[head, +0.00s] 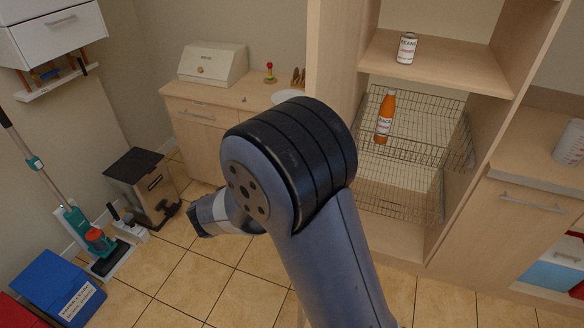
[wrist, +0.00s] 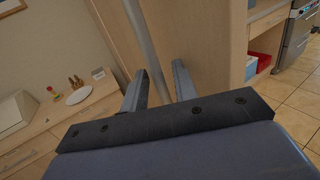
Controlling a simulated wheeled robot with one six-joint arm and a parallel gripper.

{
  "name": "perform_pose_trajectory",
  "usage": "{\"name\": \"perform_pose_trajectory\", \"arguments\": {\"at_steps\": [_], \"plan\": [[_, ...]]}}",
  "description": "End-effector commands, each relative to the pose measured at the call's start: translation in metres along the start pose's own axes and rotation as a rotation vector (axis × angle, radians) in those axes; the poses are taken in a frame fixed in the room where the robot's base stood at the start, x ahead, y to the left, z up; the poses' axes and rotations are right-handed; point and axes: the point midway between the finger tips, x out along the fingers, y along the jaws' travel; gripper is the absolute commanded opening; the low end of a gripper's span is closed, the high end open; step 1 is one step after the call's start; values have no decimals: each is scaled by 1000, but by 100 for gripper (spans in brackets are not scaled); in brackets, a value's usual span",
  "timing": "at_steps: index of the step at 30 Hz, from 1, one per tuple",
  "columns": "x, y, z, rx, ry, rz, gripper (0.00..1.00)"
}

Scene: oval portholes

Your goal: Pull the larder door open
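The tall larder (head: 487,73) stands open in the head view, with its shelf and wire baskets showing. In the wrist view a pale wooden panel (wrist: 212,45), which looks like the larder door's outer face, fills the middle. A long grey bar handle (wrist: 143,30) runs along it. My gripper (wrist: 160,68) is open, its two fingers apart. The bar passes between the fingers in the picture, nearer the left one, with a gap to the right one. I cannot tell whether they touch it. In the head view my arm hides the fingertips.
An orange bottle (head: 385,117) is in the upper basket and a can (head: 407,48) on the shelf. A sideboard with a bread bin (head: 212,63) stands left of the larder. A bin (head: 146,187) and vacuum (head: 97,238) are further left. Tiled floor between is clear.

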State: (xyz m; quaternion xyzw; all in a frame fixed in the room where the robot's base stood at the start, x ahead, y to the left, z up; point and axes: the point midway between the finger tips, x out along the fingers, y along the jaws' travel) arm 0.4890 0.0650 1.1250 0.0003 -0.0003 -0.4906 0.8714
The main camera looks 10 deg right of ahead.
Motion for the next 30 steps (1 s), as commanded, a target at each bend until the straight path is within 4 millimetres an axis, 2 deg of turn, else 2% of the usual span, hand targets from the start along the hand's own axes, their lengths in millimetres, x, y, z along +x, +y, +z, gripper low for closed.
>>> {"name": "perform_pose_trajectory", "arguments": {"at_steps": [5, 15, 21, 30], "plan": [[-9, 0, -1, 1, 0, 1, 27], [-71, 1, -2, 2, 1, 5, 27], [-99, 1, -1, 1, 0, 3, 27], [-108, 0, 0, 0, 0, -1, 27]]}}
